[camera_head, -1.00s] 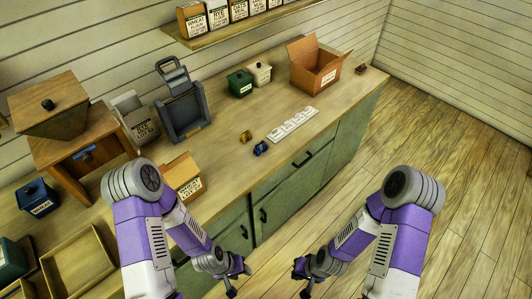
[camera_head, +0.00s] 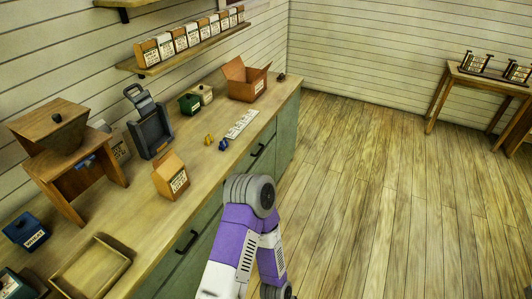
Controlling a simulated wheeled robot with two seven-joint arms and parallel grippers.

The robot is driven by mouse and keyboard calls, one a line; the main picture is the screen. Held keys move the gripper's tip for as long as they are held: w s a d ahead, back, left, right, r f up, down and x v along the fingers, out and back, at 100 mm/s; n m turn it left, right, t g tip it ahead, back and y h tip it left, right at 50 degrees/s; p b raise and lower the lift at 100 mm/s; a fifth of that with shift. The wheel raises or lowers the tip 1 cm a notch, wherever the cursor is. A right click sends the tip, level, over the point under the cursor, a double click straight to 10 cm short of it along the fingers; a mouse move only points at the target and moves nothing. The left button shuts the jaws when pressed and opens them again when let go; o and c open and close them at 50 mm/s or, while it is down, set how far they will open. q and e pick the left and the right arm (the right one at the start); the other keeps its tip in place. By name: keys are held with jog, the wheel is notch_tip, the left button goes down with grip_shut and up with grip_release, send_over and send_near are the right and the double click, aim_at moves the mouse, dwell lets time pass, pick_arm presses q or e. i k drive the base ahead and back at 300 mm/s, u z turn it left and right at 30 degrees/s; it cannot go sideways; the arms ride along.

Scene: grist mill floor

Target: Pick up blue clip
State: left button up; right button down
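The blue clip (camera_head: 223,145) lies on the wooden counter (camera_head: 188,207), near its front edge. It is small in this view, so its exact shape is hard to tell. A yellow clip (camera_head: 209,139) lies just to its left, close beside it. One purple and white arm of mine rises from the bottom middle, in front of the counter's cabinets. Its gripper is below the frame's edge, and my other arm is out of view. No gripper shows near the blue clip.
A white labelled strip (camera_head: 241,124) lies behind the clips. A paper bag (camera_head: 171,176), grey device (camera_head: 150,124), green canister (camera_head: 189,103) and open cardboard box (camera_head: 245,82) stand on the counter. A wooden mill (camera_head: 62,150) stands left. The floor at right is clear up to a table (camera_head: 480,83).

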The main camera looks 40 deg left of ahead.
aim_at(223, 144)
jog(key=z, duration=0.1)
jog(key=i, duration=1.05)
jog(key=u, duration=0.8)
jog(key=i, duration=1.4)
jog(key=u, duration=1.25)
